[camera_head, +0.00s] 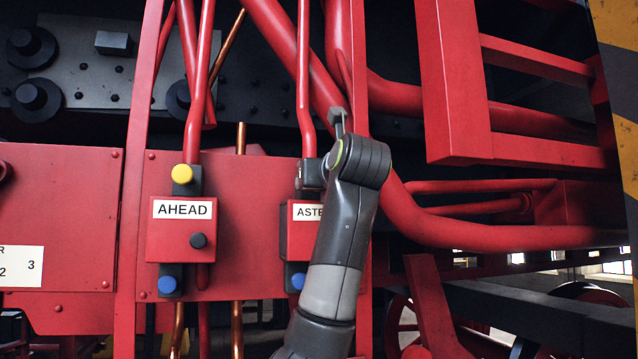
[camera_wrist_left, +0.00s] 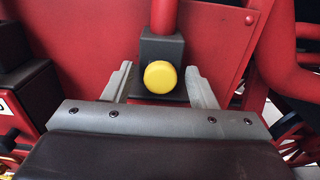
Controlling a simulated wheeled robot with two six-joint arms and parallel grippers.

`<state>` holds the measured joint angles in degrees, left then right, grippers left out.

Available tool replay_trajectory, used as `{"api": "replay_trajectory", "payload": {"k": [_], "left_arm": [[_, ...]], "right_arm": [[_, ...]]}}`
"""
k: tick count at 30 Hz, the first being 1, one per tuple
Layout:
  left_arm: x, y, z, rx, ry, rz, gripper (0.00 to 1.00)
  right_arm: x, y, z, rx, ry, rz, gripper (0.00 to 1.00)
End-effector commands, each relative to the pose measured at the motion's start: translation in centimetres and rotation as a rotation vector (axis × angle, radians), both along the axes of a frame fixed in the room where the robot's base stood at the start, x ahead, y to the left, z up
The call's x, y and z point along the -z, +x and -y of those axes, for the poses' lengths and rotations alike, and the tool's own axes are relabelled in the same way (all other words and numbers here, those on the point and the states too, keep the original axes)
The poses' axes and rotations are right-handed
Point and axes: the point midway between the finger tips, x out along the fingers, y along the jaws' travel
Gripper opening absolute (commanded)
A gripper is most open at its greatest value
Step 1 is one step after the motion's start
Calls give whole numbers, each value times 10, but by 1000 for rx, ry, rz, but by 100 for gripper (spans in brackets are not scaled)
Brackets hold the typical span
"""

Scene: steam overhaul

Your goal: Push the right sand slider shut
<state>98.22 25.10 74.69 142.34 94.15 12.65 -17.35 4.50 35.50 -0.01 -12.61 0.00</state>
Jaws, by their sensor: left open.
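The right slider unit is a red box with a partly covered label reading "ASTE" (camera_head: 305,213), on the red panel right of centre in the head view. A blue knob (camera_head: 298,281) shows below the box. My left arm covers its right side. In the left wrist view a yellow knob (camera_wrist_left: 160,77) on a dark block (camera_wrist_left: 168,49) shows at the upper end, under a red pipe. My left gripper (camera_wrist_left: 160,80) is open, with one pale finger on each side of the yellow knob. Contact cannot be told. The red box is hidden in that view. My right gripper is not in view.
The left slider unit, labelled "AHEAD" (camera_head: 183,209), has a yellow knob (camera_head: 182,173) above, a blue knob (camera_head: 167,284) below and a black knob (camera_head: 198,240) on its box. Thick red pipes (camera_head: 470,232) run close by on the right.

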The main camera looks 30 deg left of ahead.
Motion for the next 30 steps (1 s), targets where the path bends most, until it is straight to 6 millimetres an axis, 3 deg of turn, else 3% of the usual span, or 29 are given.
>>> {"api": "replay_trajectory", "payload": {"k": [8,21,30], "left_arm": [[3,-12,15,4,0,4,52],[4,-80,95,5,1,3,52],[2,-109,128,1,0,0,52]], "right_arm": [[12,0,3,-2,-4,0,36],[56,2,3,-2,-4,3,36],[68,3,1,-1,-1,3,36]]}}
